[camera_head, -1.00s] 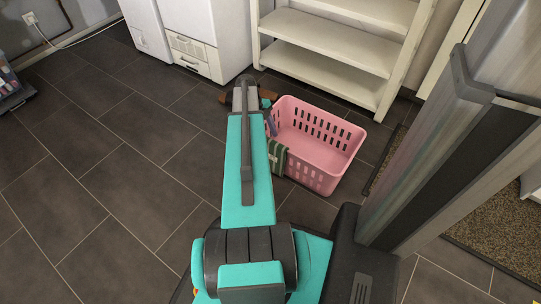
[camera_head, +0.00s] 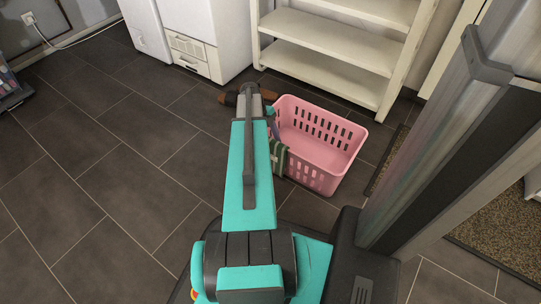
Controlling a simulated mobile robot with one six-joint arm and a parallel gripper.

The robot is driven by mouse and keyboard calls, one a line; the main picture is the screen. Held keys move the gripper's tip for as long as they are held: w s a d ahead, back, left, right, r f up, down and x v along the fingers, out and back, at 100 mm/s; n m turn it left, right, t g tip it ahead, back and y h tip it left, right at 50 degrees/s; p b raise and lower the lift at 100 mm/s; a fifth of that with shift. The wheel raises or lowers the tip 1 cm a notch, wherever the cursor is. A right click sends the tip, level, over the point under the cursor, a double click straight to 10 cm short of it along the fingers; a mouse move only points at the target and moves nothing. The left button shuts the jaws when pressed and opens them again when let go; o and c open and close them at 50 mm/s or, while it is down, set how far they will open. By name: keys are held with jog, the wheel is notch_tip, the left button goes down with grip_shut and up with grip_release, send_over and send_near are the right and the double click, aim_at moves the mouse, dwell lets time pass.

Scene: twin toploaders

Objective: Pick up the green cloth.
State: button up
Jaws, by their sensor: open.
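The green cloth (camera_head: 279,159) hangs over the left rim of the pink basket (camera_head: 325,160), partly hidden behind my arm. It looks dark green with a paler patch. My arm reaches forward over the floor, its far end just left of the basket. My gripper is hidden behind the arm, so I cannot see its jaws or whether they touch the cloth.
A grey-blue item (camera_head: 273,127) shows at the basket's left rim, partly covered by my arm. A brown object (camera_head: 222,98) lies behind the arm's far end. White shelves (camera_head: 330,62) and a white machine (camera_head: 200,40) stand behind. The tiled floor at left is clear.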

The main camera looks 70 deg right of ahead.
jog(key=shift+x, duration=0.8)
jog(key=shift+f, duration=0.25)
dwell(0.5)
grip_shut()
